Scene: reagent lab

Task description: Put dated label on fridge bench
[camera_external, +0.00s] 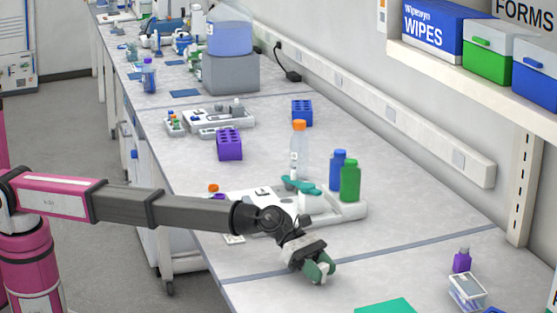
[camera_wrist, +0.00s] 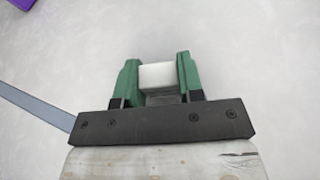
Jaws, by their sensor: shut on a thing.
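My gripper (camera_wrist: 158,78) has green fingers and is shut on a small whitish block-like thing (camera_wrist: 157,76), which I take to be the dated label; no writing on it can be read. In the external view my gripper (camera_external: 318,268) is low over the near part of the long grey bench (camera_external: 262,291), just on the near side of a dark seam line. There the held thing is mostly hidden by the fingers. Whether it touches the bench top cannot be told. Which bench section is the fridge bench is not marked in these views.
A teal mat (camera_external: 386,307), purple bottle (camera_external: 461,261) and clear box (camera_external: 467,291) lie to the right. Bench around my gripper is clear.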

